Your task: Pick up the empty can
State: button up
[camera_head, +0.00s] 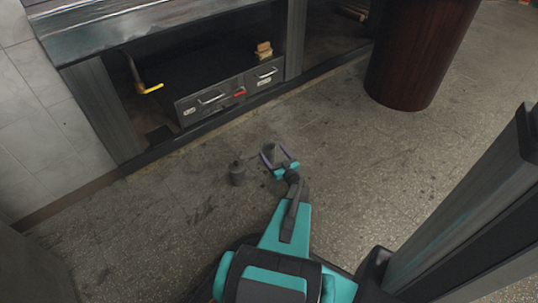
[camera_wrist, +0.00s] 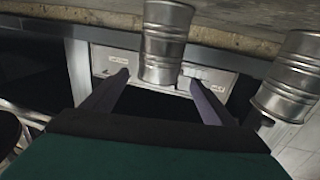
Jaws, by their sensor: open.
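My gripper (camera_head: 276,153) is low over the floor, fingers open and pointing toward the cabinet. In the wrist view, my gripper (camera_wrist: 160,79) has a ribbed grey metal can (camera_wrist: 165,45) lined up between its fingertips, with a gap on each side. I cannot tell how deep the can sits between the fingers. A second ribbed can (camera_wrist: 287,80) is at the right of the wrist view, outside the fingers. In the head view, a dark grey can (camera_head: 237,173) stands upright on the floor, left of my gripper. Which can is empty is not visible.
A dark reddish-brown round column (camera_head: 418,55) stands at upper right. The speckled floor (camera_head: 360,150) right of the gripper is clear.

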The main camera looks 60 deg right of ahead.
aim_at(266, 141)
jog(key=shift+w, duration=0.1)
jog(key=shift+b+x, duration=1.25)
jog(key=shift+x, duration=0.6)
jog(key=shift+w+d+r, duration=0.1)
jog(key=shift+w+d, duration=0.35)
jog(key=shift+d, duration=0.1)
jog(key=c, duration=1.4)
